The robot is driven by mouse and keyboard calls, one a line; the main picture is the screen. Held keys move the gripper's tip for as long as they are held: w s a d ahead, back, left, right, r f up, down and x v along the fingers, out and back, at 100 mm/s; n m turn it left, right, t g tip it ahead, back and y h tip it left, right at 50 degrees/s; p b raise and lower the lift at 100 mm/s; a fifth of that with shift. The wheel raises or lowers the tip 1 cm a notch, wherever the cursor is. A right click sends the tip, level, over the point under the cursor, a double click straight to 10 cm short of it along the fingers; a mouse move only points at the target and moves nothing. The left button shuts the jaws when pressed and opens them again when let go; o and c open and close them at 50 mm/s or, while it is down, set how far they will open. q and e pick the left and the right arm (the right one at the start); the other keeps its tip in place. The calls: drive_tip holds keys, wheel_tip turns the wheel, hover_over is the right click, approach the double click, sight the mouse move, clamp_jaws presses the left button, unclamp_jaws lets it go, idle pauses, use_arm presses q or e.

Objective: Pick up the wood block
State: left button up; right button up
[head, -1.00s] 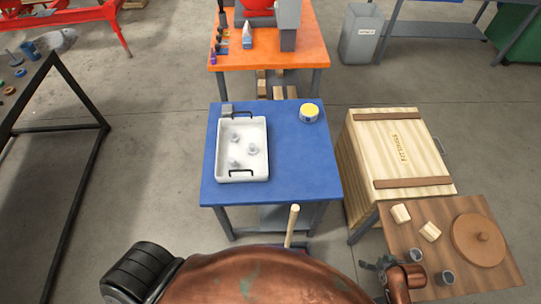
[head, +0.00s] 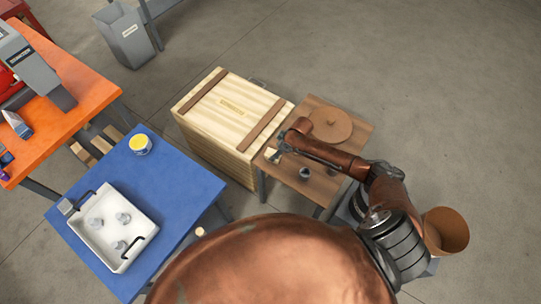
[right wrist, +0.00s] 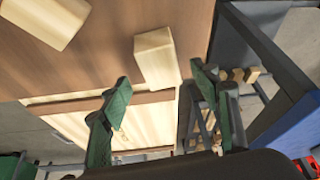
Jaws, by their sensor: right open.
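Two pale wood blocks lie on the brown table (head: 345,118). In the right wrist view, one wood block (right wrist: 155,58) lies near the table edge, ahead of the gap between my fingers. The other wood block (right wrist: 45,20) lies farther to the upper left. My right gripper (right wrist: 163,92) is open, with green fingers apart and nothing between them. In the head view my right gripper (head: 279,152) is over the left edge of the brown table, and my arm and gripper largely hide the blocks. My left gripper is not in view.
A round brown lid (head: 330,124) and small grey cups (head: 305,173) share the brown table. A wooden crate (head: 215,120) stands beside it. The blue table (head: 185,185) holds a white tray (head: 138,213) and a yellow-topped tin (head: 140,144). The floor at upper right is clear.

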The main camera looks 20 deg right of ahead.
drive_tip(key=b+x, duration=0.1)
drive_tip(key=x, duration=0.3)
drive_tip(key=shift+f, duration=0.3)
drive_tip(key=shift+c, duration=0.7)
drive_tip(key=c, duration=1.1)
